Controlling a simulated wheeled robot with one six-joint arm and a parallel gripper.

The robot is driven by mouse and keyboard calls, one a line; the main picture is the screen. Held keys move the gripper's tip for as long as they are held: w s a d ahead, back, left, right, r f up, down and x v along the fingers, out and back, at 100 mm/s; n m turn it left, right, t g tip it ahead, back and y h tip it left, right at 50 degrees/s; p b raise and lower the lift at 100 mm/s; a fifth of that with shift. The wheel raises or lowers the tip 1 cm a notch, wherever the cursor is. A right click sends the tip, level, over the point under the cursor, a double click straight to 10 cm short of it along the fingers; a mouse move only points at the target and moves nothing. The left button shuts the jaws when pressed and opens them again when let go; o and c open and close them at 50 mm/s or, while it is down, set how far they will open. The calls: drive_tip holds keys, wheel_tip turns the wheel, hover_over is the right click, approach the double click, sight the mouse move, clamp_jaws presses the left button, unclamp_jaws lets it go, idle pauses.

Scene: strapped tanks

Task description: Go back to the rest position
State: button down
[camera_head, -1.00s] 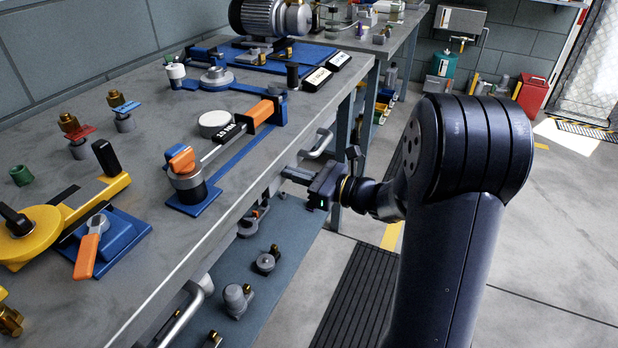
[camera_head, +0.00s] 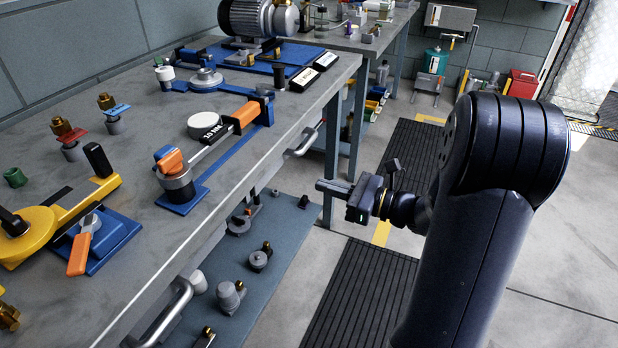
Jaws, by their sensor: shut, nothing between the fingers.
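My gripper (camera_head: 331,188) is at the middle of the view, out past the front edge of the workbench. Its fingers point left, toward the bench, and they are shut with nothing held. It hangs in free air over the floor and the low shelf side, apart from the bench and its fixtures. My dark arm rises on the right side of the view and reaches left to the gripper.
The workbench (camera_head: 128,105) fills the left, with drawer handles (camera_head: 170,312) jutting from its front. On it stand a blue fixture with an orange handle (camera_head: 244,118) and a yellow fixture (camera_head: 38,230). A lower shelf (camera_head: 285,235) holds several fittings. Floor at right is free.

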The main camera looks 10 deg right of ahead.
drive_tip(key=shift+v, duration=1.05)
drive_tip(key=b+x, duration=0.1)
drive_tip(key=x, duration=0.9)
drive_tip(key=shift+a+b, duration=0.3)
drive_tip(key=shift+b, duration=0.1)
drive_tip(key=shift+w+a, duration=0.1)
drive_tip(key=shift+w, duration=0.15)
